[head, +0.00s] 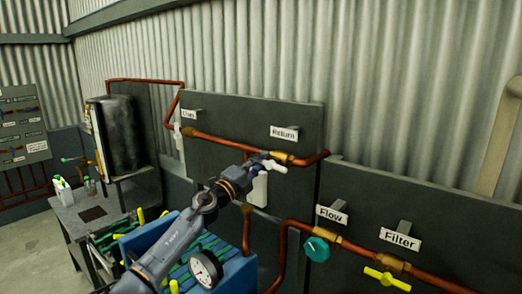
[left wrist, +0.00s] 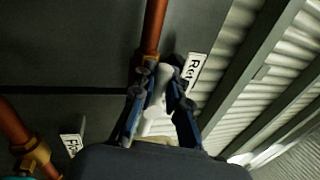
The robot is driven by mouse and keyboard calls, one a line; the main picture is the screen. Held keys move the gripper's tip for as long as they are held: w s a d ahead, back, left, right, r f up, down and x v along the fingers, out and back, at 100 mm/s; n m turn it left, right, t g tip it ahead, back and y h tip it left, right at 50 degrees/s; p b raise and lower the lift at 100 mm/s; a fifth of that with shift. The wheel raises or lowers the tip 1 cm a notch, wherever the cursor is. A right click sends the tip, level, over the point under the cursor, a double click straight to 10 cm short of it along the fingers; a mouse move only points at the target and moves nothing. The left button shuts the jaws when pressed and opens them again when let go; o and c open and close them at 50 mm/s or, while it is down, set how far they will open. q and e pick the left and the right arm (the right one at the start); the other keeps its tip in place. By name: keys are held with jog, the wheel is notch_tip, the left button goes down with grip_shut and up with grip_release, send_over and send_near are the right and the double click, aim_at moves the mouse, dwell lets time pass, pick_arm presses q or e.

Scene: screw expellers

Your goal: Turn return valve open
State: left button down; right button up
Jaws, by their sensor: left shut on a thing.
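The "Return" label (head: 284,133) is on the dark panel, above a brass valve fitting (head: 283,158) on a copper pipe. My left gripper (head: 262,162) is at this valve, partly hiding it. In the left wrist view, the fingers of my left gripper (left wrist: 160,95) are shut on the white return valve handle (left wrist: 157,122), which lies between them. The "Return" label also shows in the left wrist view (left wrist: 192,70), turned on its side and partly cut off by a finger. The exact angle of the handle is hard to tell. My right gripper is not in view.
A "Flow" label (head: 332,214) with a teal knob (head: 317,249) and a "Filter" label (head: 399,239) with a yellow handle (head: 387,279) are at lower right. Copper pipes run along the panels.

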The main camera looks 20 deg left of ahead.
pick_arm(q)
jog(key=shift+n+p, duration=0.4)
jog(key=shift+n, duration=0.1)
jog(key=shift+f, duration=0.1)
jog(key=c, duration=1.3)
grip_release()
jog(key=v, duration=1.2)
jog(key=shift+d+f, duration=0.1)
jog(key=shift+d, duration=0.1)
